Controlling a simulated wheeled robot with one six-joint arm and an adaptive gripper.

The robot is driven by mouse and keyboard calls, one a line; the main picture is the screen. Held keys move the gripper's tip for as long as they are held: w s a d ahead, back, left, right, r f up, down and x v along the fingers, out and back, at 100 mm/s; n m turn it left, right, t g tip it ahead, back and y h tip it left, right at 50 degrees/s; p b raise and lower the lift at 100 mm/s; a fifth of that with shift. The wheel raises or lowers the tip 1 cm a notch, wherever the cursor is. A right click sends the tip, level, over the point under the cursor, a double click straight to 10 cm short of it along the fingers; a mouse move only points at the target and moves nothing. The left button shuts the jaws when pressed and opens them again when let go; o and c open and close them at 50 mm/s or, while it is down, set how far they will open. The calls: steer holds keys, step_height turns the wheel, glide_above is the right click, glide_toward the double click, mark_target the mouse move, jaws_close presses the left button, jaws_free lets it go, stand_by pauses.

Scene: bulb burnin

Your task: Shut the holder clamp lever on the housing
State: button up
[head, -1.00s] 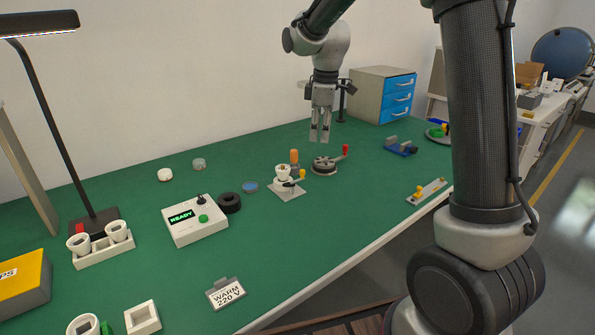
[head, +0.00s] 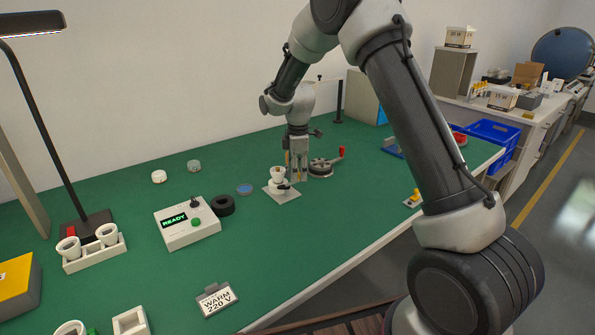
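The white cup-shaped holder housing (head: 277,174) stands on a small grey plate (head: 283,196) on the green bench. Its yellow-tipped clamp lever lies on the right side of the housing, now mostly hidden by my gripper. My gripper (head: 299,178) points straight down just right of the housing, with its fingertips low by the lever. I cannot tell whether the fingers touch the lever or how far apart they are.
A round dark fixture (head: 321,168) with a red-tipped handle (head: 341,152) stands close on the right. A black ring (head: 223,205) and a control box (head: 187,227) reading READY are on the left. A WARM 220 V sign (head: 216,299) stands in front. Green bench surface in front of the plate is clear.

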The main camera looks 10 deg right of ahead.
jaws_close()
steer(key=shift+m, duration=0.3)
steer(key=s+m, duration=0.1)
steer(key=m, duration=0.1)
steer(key=s+m, duration=0.1)
steer(key=m, duration=0.2)
steer(key=shift+d, duration=0.1)
steer(key=s+m, duration=0.1)
steer(key=m, duration=0.1)
steer(key=shift+m, duration=0.4)
steer(key=shift+s+a+m+h, duration=0.15)
steer(key=shift+s+a+m, duration=0.15)
steer(key=shift+m, duration=0.6)
steer(key=shift+s+a+m+h, duration=0.15)
steer(key=shift+s+m, duration=0.15)
steer(key=shift+m, duration=0.6)
